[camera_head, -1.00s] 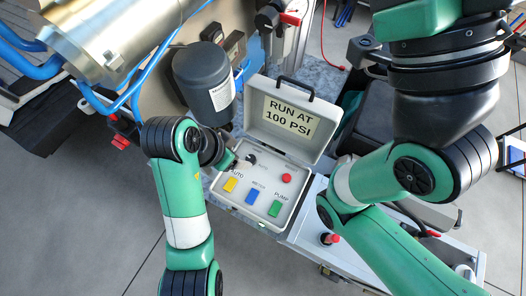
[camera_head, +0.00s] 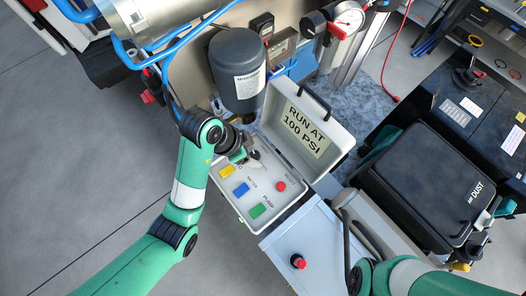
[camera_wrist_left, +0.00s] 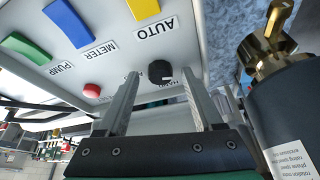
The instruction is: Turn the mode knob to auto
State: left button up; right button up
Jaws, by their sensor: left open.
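The black mode knob (camera_wrist_left: 160,72) sits on the pale panel of the open control box (camera_head: 237,207). In the left wrist view its white mark points to the right, and the AUTO label (camera_wrist_left: 156,28) is beyond it. A label on its near side is partly hidden. My left gripper (camera_wrist_left: 160,77) is open, with one fingertip on each side of the knob in that view. Whether the fingers touch it I cannot tell. In the head view my left gripper (camera_head: 245,156) is at the panel's upper left and hides much of the knob. My right gripper is out of view.
The raised lid (camera_head: 325,129) stands behind. A dark canister (camera_head: 237,67) is close to my left gripper.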

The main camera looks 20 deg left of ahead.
pick_arm(q)
jog(key=shift+a, duration=0.1)
grip_shut()
jog(key=shift+m+h, duration=0.3)
jog(key=shift+m, duration=0.5)
grip_release()
